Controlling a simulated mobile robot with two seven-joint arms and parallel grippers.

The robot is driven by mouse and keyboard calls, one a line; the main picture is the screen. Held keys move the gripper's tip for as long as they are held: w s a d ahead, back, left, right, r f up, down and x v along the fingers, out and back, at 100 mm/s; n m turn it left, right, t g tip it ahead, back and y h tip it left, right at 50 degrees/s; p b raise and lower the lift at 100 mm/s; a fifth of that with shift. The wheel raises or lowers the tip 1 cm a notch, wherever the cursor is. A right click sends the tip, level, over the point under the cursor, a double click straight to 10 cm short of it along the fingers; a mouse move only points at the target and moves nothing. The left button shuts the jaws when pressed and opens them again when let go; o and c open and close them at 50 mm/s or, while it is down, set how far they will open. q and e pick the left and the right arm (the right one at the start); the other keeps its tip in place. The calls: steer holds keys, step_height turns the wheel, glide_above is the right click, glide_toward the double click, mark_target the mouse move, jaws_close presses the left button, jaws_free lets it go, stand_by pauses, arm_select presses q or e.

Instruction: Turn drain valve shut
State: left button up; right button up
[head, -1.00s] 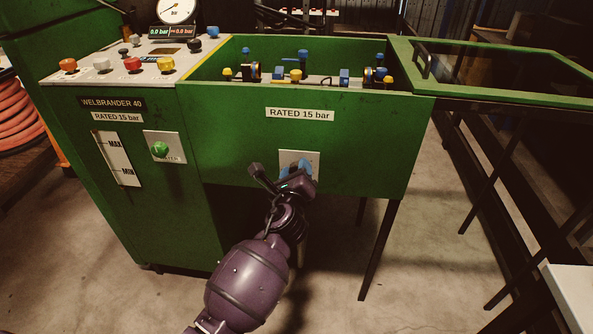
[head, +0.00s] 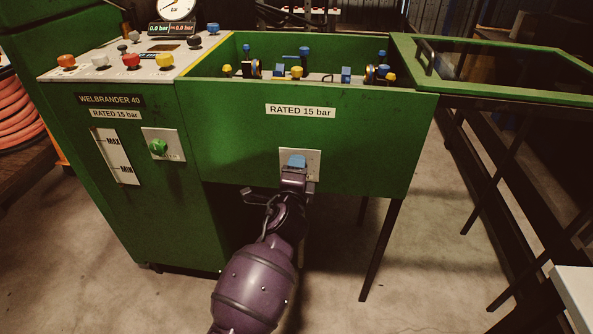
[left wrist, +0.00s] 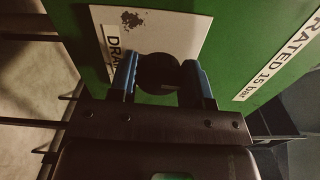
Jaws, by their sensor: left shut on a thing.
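The drain valve's white plate (head: 313,165) is on the front of the green tank, below the "RATED 15 bar" label. The plate also shows in the left wrist view (left wrist: 186,40), with part of the word "DRAIN" readable. The valve's dark round knob (left wrist: 158,72) sits between the two blue fingers there. My left gripper (head: 297,162) reaches up to the plate from below and is shut on the knob. In the head view the gripper hides the knob, so its turn position cannot be read. My right gripper is out of view.
A green button (head: 158,146) is on the cabinet front, left of the valve. The control panel (head: 100,66) carries several coloured knobs. An open lid frame (head: 510,91) extends right of the tank (head: 240,130). The floor below is mostly clear.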

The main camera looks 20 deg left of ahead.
arm_select(q)
steer(key=shift+n, duration=0.6)
steer(key=o, duration=0.9)
steer(key=shift+s, duration=0.1)
steer(key=p+v, duration=0.1)
steer(key=v, duration=0.6)
steer(key=shift+s, duration=0.2)
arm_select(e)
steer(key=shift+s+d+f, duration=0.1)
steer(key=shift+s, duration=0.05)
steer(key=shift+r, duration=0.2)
arm_select(q)
steer(key=shift+r, duration=0.1)
